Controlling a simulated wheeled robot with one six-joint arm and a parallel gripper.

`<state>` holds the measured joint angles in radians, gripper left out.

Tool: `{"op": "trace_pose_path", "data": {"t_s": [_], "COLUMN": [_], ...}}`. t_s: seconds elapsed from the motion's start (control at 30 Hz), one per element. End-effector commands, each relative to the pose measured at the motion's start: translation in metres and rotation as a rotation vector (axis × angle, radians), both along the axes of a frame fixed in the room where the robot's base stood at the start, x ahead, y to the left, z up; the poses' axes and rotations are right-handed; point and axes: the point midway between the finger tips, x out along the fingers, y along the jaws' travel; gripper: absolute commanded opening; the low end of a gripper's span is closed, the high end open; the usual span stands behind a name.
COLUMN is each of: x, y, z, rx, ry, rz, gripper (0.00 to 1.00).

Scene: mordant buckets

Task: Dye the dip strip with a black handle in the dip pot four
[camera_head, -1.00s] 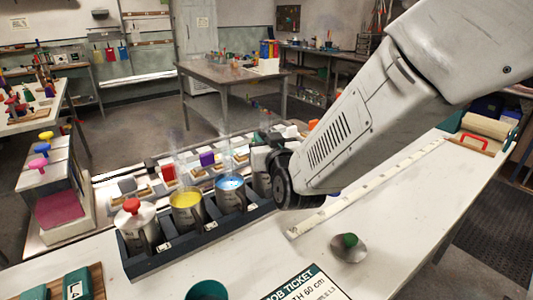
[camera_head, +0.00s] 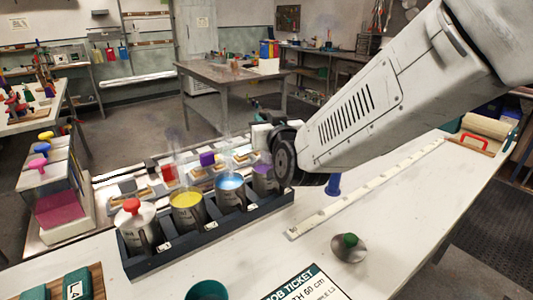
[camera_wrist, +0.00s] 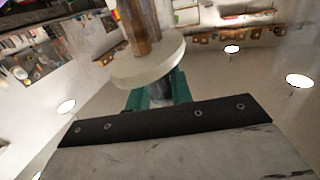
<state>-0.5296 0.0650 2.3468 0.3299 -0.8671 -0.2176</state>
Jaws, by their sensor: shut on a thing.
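The dark rack (camera_head: 212,239) holds a row of dip pots. One is closed with a red-knobbed lid (camera_head: 132,207); open ones show yellow (camera_head: 186,200), blue (camera_head: 230,184) and purple (camera_head: 263,171) dye. The purple pot, at the rack's far right end, is partly hidden by my arm. My gripper (camera_wrist: 158,92) has teal jaws shut on the dip strip, whose pale round disc (camera_wrist: 148,66) and brown shaft (camera_wrist: 137,25) show beyond them. In the head view my wrist is beside and above the purple pot.
A green-knobbed lid (camera_head: 348,247) lies on the white bench (camera_head: 400,225) near the job ticket (camera_head: 305,288). A long pale ruler-like strip (camera_head: 370,190) and a blue cylinder (camera_head: 333,184) are right of the rack. Small coloured blocks stand behind the pots.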

Motion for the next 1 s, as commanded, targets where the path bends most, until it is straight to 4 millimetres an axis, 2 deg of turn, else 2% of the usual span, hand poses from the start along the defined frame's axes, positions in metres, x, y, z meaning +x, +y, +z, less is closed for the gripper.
{"op": "trace_pose_path", "data": {"t_s": [0.43, 1.0], "x": [0.0, 0.0], "y": [0.0, 0.0], "z": [-0.003, -0.043], "rx": [0.0, -0.001], "ry": [0.0, 0.001], "rz": [0.0, 0.0], "gripper": [0.0, 0.0]}}
